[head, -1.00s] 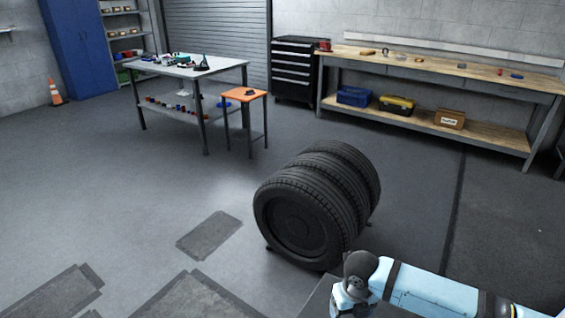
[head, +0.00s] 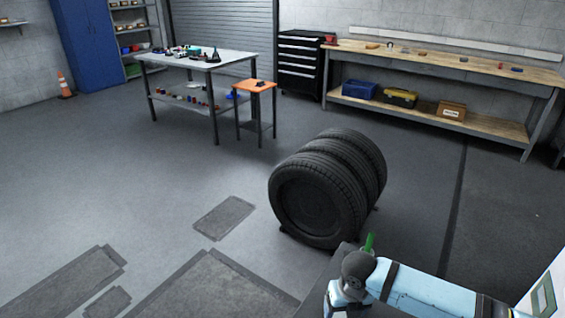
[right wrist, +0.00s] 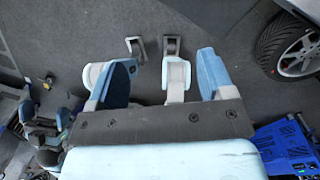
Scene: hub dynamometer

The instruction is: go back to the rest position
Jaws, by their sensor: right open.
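Several black tyres (head: 328,188) stand in a row on the floor beyond my arm. A white-topped table (head: 225,60), an orange stool (head: 254,86) and a wooden workbench (head: 440,63) stand further back. A silver-rimmed wheel (right wrist: 291,50) is near my right wrist. Open floor lies left.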

